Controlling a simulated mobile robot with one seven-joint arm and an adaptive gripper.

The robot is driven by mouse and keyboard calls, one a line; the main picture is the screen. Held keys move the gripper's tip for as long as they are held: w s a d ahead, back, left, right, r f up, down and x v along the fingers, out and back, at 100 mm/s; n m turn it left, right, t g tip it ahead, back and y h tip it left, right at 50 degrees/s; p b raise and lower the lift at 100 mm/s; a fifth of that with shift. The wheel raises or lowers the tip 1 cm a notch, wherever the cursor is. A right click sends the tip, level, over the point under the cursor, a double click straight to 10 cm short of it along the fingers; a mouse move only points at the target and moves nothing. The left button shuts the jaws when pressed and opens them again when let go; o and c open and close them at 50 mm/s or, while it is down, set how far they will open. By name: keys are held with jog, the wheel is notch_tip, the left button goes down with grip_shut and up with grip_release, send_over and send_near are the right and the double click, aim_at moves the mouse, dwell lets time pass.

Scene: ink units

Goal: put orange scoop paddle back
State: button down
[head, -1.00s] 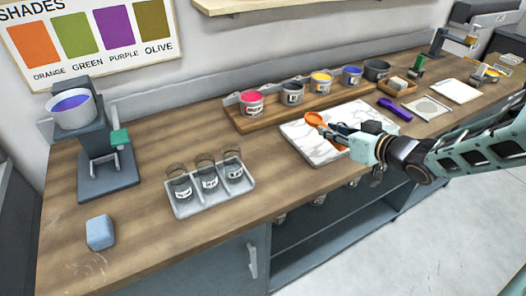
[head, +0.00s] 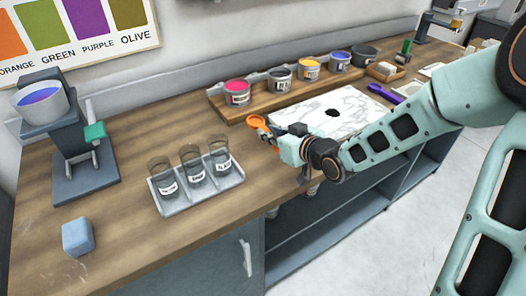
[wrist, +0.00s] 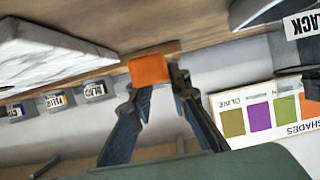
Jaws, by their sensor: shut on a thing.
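The orange scoop paddle (head: 257,121) is in my gripper (head: 273,132), in the head view just left of the white marble slab (head: 365,103). My gripper is shut on it. In the wrist view the paddle shows as an orange block (wrist: 148,69) between the fingertips of my gripper (wrist: 157,82). The paddle looks held above the wooden counter (head: 140,130); the height is hard to tell. The fingers are small and partly hidden in the head view.
A tray (head: 203,200) with three labelled jars stands to the left, near the front. Behind is a wooden rack (head: 225,108) with several paint cans. A dark spot (head: 332,112) lies on the slab. A purple tool (head: 385,93), blue block (head: 77,237) and dispenser (head: 85,170) also stand around.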

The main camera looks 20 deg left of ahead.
aim_at(263, 154)
jog(key=shift+s+a+f, duration=0.15)
jog(key=shift+a+f, duration=0.35)
jog(key=shift+f, duration=0.1)
jog(key=shift+s+a+f, duration=0.15)
jog(key=shift+a+f, duration=0.3)
jog(key=shift+f, duration=0.15)
jog(key=shift+f+b, duration=0.35)
jog(key=shift+f, duration=1.05)
jog(key=shift+f, duration=0.2)
jog(key=c, duration=1.8)
grip_release()
jog(key=shift+r, duration=0.1)
